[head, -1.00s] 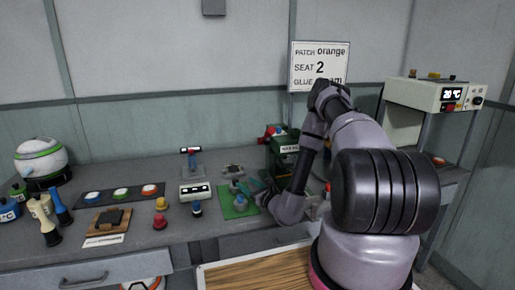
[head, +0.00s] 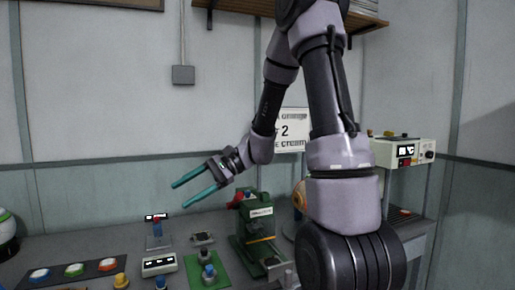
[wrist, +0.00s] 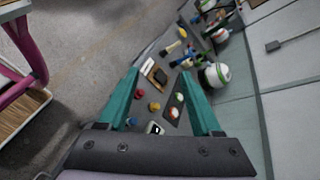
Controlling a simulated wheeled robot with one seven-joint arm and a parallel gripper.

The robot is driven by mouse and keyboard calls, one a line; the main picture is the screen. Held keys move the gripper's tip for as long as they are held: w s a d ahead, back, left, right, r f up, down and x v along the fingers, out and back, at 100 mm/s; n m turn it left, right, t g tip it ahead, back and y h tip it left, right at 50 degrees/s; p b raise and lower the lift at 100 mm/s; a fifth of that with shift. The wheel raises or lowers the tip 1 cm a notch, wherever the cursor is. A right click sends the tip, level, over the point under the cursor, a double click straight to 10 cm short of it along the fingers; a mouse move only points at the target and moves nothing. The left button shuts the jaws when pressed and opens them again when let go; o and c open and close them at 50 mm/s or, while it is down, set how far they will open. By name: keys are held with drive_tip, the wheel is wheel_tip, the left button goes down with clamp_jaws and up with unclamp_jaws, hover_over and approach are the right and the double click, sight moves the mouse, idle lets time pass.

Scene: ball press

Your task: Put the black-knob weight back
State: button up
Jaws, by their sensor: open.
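My gripper (head: 181,195) is open and empty, raised well above the bench with its teal fingers pointing left. Its fingers also frame the bench from above in the wrist view (wrist: 161,75). A small blue-grey piece with a dark top (head: 208,274) stands on a green mat (head: 193,268); it may be the black-knob weight, but it is too small to be sure. A blue knobbed piece (head: 161,283) is cut off at the bottom edge, beside a yellow one (head: 121,281). A small scale-like box with a display (head: 159,265) stands just behind them.
A green press (head: 257,230) stands right of the mat. A dark strip with coloured round buttons (head: 74,270) lies at the left. A small stand (head: 157,235) is behind the display box. A white instrument (head: 400,152) is at the right. The air around my gripper is clear.

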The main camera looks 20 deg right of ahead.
drive_tip(key=s+d+r+n+t+h, duration=0.4)
drive_tip(key=s+d+r+t+h, duration=0.3)
drive_tip(key=s+d+r+h, duration=0.4)
drive_tip(key=s+d+r, duration=0.1)
drive_tip(key=d, duration=0.2)
drive_tip(key=shift+s+d+r+n+t, duration=0.15)
drive_tip(key=shift+d+n+t, duration=0.15)
drive_tip(key=shift+n, duration=0.1)
idle(0.7)
